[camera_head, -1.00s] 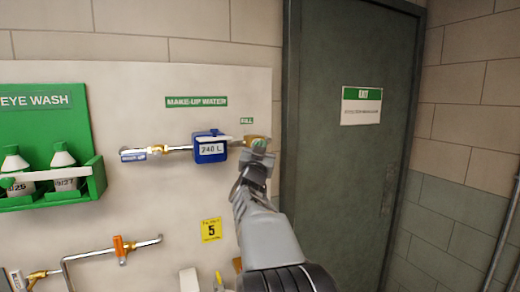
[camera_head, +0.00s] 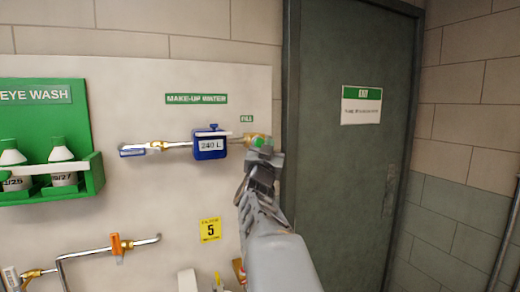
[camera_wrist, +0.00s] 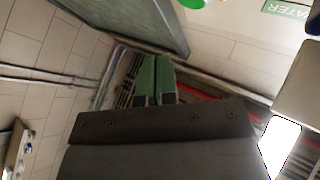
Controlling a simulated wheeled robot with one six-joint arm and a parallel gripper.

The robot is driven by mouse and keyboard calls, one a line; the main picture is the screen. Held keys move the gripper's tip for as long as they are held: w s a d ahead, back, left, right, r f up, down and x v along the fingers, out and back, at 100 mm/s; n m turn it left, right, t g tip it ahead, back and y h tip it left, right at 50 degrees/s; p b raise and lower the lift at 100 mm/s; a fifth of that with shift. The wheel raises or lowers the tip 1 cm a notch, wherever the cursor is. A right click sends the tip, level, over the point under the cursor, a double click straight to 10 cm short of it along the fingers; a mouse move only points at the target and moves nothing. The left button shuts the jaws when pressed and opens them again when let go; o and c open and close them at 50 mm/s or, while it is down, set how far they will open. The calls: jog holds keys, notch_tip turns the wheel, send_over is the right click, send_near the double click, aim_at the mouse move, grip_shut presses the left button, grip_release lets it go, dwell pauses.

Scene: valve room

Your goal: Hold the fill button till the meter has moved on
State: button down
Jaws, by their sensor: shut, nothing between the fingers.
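The blue make-up water meter (camera_head: 209,146) sits on a pipe on the white panel and reads 240 L. A small green FILL label (camera_head: 246,118) is above the pipe's right end. A brass fitting (camera_head: 249,138) shows right of the meter, partly covered by my gripper (camera_head: 263,152). My gripper is shut and empty at the fitting; a green patch shows at its tip. In the wrist view the green fingers (camera_wrist: 155,75) lie together, and a round green part (camera_wrist: 190,2), probably the fill button, is cut off at the top edge, apart from them. Contact is not seen.
A green eye wash shelf (camera_head: 95,176) with bottles stands out at the left. A pipe with an orange-handled valve (camera_head: 118,246) runs below. A grey exit door (camera_head: 345,170) is close on the right of the panel.

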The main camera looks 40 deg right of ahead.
jog(key=shift+s+a, duration=0.25)
jog(key=shift+s, duration=0.45)
jog(key=shift+w, duration=0.1)
